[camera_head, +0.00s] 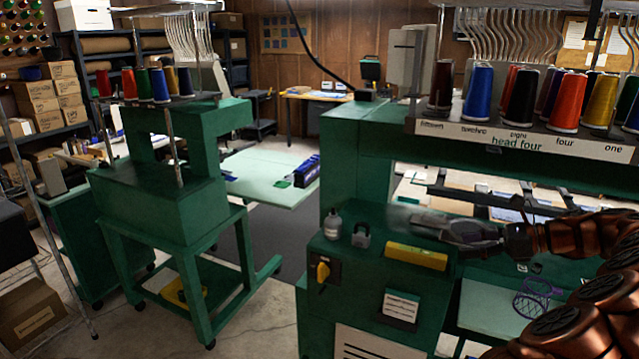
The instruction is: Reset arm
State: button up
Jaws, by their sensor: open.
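My gripper (440,226) reaches in from the right on my copper-coloured arm. It hovers at the front of the green embroidery machine (340,160), pointing left, above and behind a yellow block (415,257). The fingers are blurred and nothing shows between them. A grey padlock-shaped object (361,236) and a small grey bottle (332,224) stand on the machine's ledge to the left of my gripper, apart from it.
Thread cones (520,98) stand on a rack above my arm. A purple wire basket (532,300) is below my gripper. A second green machine (165,200) stands to the left. Open floor (255,325) lies between the machines, and shelves with boxes (50,95) line the left.

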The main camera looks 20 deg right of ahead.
jog(key=s+a+r+n+g, duration=0.15)
jog(key=a+n, duration=0.25)
jog(key=a, duration=0.4)
jog(key=a+r+n+g, duration=0.1)
jog(key=a+n+g, duration=0.2)
jog(key=a, duration=0.6)
jog(key=a+r+n+g, duration=0.2)
jog(key=a+n, duration=0.2)
jog(key=a, duration=0.4)
jog(key=s+a+f+n+g+h, duration=0.3)
jog(key=s+a+n, duration=0.3)
jog(key=s+a, duration=0.35)
jog(key=s+f+n+h, duration=0.3)
jog(key=s+f+n, duration=0.1)
jog(key=s, duration=0.5)
jog(key=s+d+f+n+g+h, duration=0.1)
jog(key=s+f+n+h, duration=0.3)
jog(key=s, duration=0.6)
jog(key=shift+d+f+n, duration=0.15)
jog(key=shift+f+n, duration=0.15)
jog(key=shift+n, duration=0.3)
